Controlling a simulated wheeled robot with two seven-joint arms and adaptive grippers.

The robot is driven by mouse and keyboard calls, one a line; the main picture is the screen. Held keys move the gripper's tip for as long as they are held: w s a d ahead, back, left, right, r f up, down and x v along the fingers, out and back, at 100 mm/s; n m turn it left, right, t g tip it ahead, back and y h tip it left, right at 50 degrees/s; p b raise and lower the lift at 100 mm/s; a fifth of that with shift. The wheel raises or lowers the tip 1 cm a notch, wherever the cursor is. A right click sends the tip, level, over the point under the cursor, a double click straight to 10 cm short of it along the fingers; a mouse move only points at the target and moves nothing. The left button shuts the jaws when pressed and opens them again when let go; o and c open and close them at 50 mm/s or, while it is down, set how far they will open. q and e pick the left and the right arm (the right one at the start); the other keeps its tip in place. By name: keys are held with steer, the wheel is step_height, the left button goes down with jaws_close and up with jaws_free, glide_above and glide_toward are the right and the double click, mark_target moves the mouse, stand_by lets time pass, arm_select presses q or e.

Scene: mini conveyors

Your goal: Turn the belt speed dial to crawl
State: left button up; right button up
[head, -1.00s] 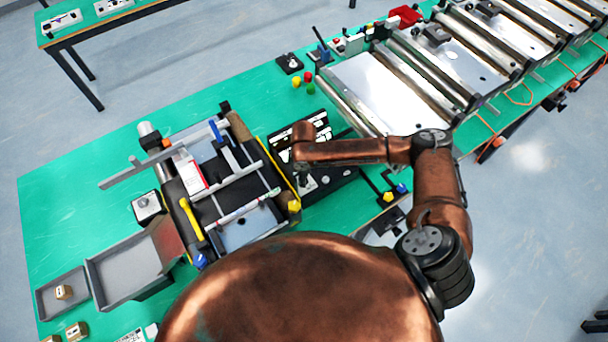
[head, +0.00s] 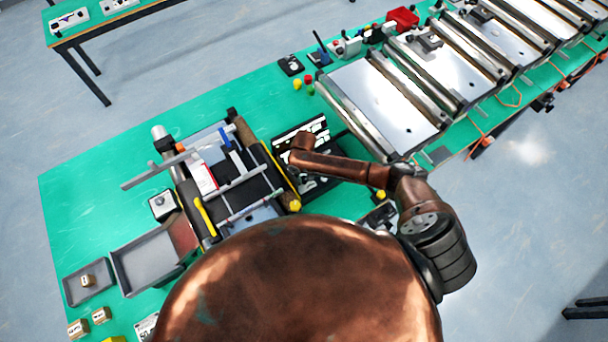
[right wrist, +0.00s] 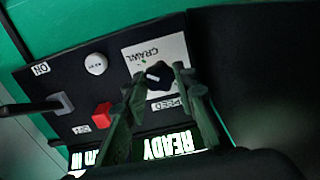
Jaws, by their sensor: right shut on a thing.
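The black speed dial (right wrist: 158,76) is on a white plate marked CRAWL and SPEED (right wrist: 143,52), on a dark control panel (right wrist: 105,45). In the right wrist view, my right gripper (right wrist: 157,84) has its two fingers on either side of the dial and is shut on it. The dial's pointer is hard to read between the fingers. In the head view, my right arm (head: 345,168) reaches over the panel (head: 315,187) and hides the dial and fingertips. My left gripper is not in view.
The panel also carries a white button (right wrist: 96,63), a red square button (right wrist: 103,115), a lever (right wrist: 30,106) and a lit READY display (right wrist: 170,146). In the head view, a small conveyor (head: 262,185) stands left of the panel and larger roller conveyors (head: 370,100) stand behind right.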

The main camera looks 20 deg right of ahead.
mark_target(304, 178)
steer(key=shift+m, duration=0.6)
steer(key=shift+w+r, duration=0.1)
steer(key=o, duration=1.2)
steer(key=shift+c, duration=0.2)
step_height(304, 178, up, 12)
steer(key=shift+d, duration=0.1)
